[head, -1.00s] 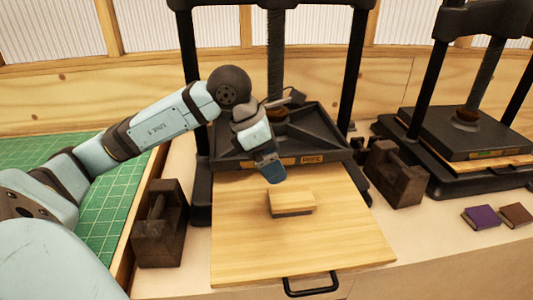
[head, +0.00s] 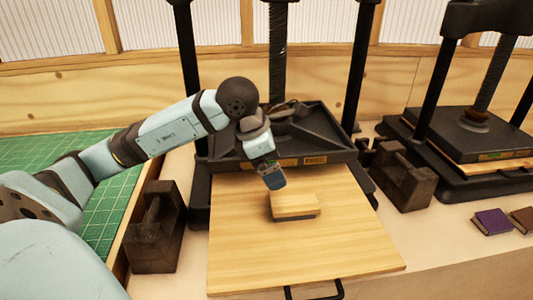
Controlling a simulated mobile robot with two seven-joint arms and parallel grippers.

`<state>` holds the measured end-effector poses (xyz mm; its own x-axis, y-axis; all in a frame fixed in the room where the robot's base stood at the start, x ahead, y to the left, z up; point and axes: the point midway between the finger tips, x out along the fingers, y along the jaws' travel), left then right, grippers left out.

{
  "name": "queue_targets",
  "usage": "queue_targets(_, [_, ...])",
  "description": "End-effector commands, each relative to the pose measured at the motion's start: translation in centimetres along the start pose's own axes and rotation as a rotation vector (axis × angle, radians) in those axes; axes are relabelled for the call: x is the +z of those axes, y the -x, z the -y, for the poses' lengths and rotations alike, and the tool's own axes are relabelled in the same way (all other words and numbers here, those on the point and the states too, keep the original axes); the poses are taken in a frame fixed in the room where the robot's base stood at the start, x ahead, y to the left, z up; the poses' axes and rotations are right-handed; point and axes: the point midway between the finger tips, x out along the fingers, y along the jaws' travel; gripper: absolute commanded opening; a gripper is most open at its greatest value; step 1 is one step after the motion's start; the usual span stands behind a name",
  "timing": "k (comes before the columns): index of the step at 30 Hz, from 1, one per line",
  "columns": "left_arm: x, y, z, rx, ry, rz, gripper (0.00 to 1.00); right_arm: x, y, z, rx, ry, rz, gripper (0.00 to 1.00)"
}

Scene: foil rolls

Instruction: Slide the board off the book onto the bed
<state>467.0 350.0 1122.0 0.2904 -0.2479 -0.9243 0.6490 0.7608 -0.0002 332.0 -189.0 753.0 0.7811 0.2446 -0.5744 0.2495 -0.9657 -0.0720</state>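The board (head: 295,203) is a small light wooden slab lying flat on a thin book (head: 293,217). The book is mostly hidden beneath it; only a dark edge shows along the front. Both rest near the middle of the bed (head: 300,262), a wide light wood plate extending from the press towards me. My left gripper (head: 273,186) points down at the far left edge of the board, very close to it. I cannot tell whether it touches, or whether its fingers are open. My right gripper is not in view.
The black press (head: 277,150) stands behind the bed. A black handle (head: 315,293) is at the bed's front. Dark weights stand left (head: 156,235) and right (head: 402,182). A second press (head: 465,138) and a purple book (head: 492,222) are at right. Bare bed surrounds the board.

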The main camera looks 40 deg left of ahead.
Motion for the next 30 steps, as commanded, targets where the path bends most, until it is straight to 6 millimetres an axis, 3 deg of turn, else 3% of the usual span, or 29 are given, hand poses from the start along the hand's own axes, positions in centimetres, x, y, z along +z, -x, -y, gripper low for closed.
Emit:
queue_targets(9, [0.0,-6.5,0.1,-0.004,0.001,-0.001,1.00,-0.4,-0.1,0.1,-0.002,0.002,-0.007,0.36])
queue_targets(15, [0.0,-9.3,0.0,-0.003,0.001,0.000,1.00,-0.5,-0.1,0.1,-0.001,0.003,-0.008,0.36])
queue_targets(21, [0.0,-10.5,0.0,-0.001,-0.001,0.001,1.00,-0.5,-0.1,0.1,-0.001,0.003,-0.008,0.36])
queue_targets(30, [0.0,-10.6,0.0,0.000,-0.001,0.001,1.00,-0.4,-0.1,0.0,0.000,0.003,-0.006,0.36])
